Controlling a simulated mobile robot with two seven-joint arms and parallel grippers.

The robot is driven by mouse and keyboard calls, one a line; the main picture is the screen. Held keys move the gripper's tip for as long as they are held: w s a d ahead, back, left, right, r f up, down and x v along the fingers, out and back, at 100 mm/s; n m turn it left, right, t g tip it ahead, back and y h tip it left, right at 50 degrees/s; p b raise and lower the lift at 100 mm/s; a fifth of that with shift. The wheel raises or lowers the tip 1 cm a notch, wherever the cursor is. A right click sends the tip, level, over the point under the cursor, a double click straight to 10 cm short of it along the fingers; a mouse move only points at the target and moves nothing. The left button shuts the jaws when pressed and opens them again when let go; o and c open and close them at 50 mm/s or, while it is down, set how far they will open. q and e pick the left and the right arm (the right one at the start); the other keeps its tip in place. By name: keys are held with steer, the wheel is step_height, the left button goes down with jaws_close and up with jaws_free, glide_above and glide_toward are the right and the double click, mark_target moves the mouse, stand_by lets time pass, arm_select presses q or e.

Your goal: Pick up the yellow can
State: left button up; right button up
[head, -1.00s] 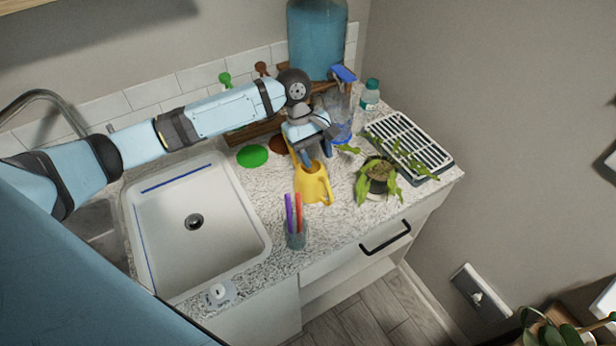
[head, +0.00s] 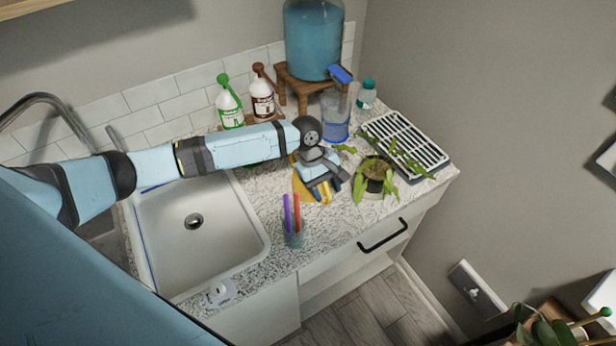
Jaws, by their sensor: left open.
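The yellow can (head: 300,188) stands on the speckled counter, between the sink and the potted plant. My left gripper (head: 325,191) is right over it and hides most of it. Its jaws are open and point down, with a strip of yellow showing between the fingers, perhaps the handle. I cannot tell whether the fingers touch it. My right gripper is not in view.
A cup of pens (head: 292,232) stands just in front of the can. A potted plant (head: 374,178) is close on the right, beside a drying rack (head: 408,140). A clear jug (head: 335,118) and two pump bottles (head: 262,98) stand behind. The sink (head: 200,255) is left.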

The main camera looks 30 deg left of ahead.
arm_select(q)
jaws_close()
steer(key=shift+r, duration=0.1)
